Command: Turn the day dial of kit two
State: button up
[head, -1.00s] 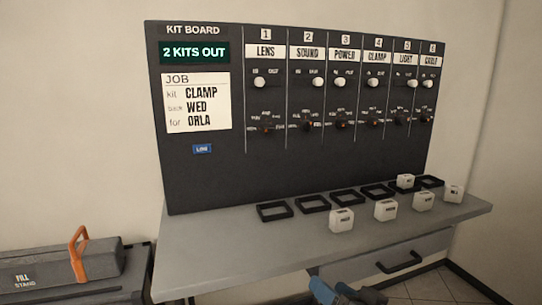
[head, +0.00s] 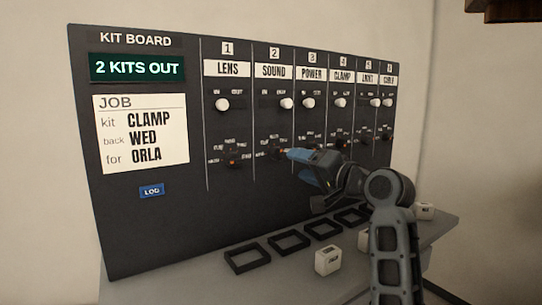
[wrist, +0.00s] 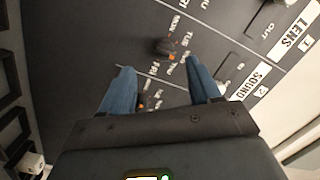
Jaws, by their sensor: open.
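The kit board (head: 150,225) stands upright, and column 2 is labelled SOUND (head: 273,72). Its day dial (head: 274,153) is a small dark knob with an orange mark and day names around it. My gripper (head: 292,154) has blue fingers and is open and empty, close to the dial's right side in the head view.
White slide knobs, such as SOUND's (head: 286,103), sit above the dials. The job card (head: 140,133) reads CLAMP, WED, ORLA. Below, the grey shelf (head: 205,285) holds black square frames (head: 247,260) and white blocks (head: 328,260).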

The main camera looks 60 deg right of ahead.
aim_at(282, 155)
jog(key=shift+d+r+p+x, duration=0.1)
jog(key=shift+p+x, duration=0.15)
jog(key=shift+x, duration=1.1)
jog(key=shift+d+r+p+x, duration=0.1)
jog(key=shift+r+p+x, duration=0.1)
jog(key=shift+x, duration=1.15)
jog(key=shift+d+r+p+x, duration=0.1)
jog(key=shift+p+x, duration=0.15)
jog(key=shift+x, duration=1.1)
jog(key=shift+s, duration=0.1)
jog(key=shift+c, duration=0.3)
jog(key=c, duration=1)
jog(key=shift+o, duration=0.2)
